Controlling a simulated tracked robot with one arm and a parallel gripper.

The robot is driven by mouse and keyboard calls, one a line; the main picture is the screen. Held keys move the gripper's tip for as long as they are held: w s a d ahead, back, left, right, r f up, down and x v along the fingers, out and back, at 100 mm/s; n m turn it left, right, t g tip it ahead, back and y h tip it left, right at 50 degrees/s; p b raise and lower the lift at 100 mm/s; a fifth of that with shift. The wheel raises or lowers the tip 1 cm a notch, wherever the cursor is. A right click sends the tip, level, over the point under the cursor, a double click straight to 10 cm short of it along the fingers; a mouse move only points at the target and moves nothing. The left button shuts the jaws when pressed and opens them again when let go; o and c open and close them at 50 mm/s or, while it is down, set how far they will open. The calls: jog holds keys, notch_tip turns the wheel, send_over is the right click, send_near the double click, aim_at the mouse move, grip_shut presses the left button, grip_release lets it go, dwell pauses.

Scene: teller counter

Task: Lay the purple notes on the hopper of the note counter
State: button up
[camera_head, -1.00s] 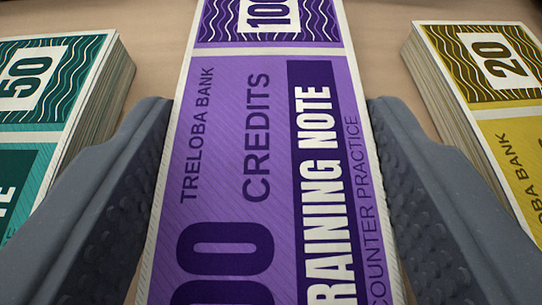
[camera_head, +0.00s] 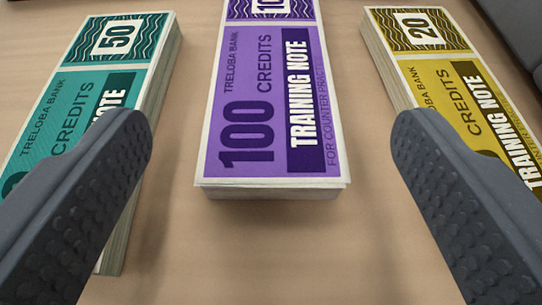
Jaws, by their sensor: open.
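The purple notes (camera_head: 272,120) are a stack marked 100 credits, lying flat on the counter top at the upper middle. Their near end faces me and their far end is cut off by the top edge. My gripper (camera_head: 272,150) is open and empty, with one dark grey finger on each side of the picture. The fingers are wide apart and do not touch the purple stack. The note counter and its hopper are not in view.
A teal stack of 50 notes (camera_head: 97,105) lies on the left, partly behind the left finger. A yellow stack of 20 notes (camera_head: 450,85) lies on the right, partly behind the right finger. The wooden counter (camera_head: 270,255) is bare in front of the purple stack. A dark object (camera_head: 515,35) stands at the upper right.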

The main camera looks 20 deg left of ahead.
jog(key=shift+p+v, duration=0.4)
jog(key=shift+v, duration=2.05)
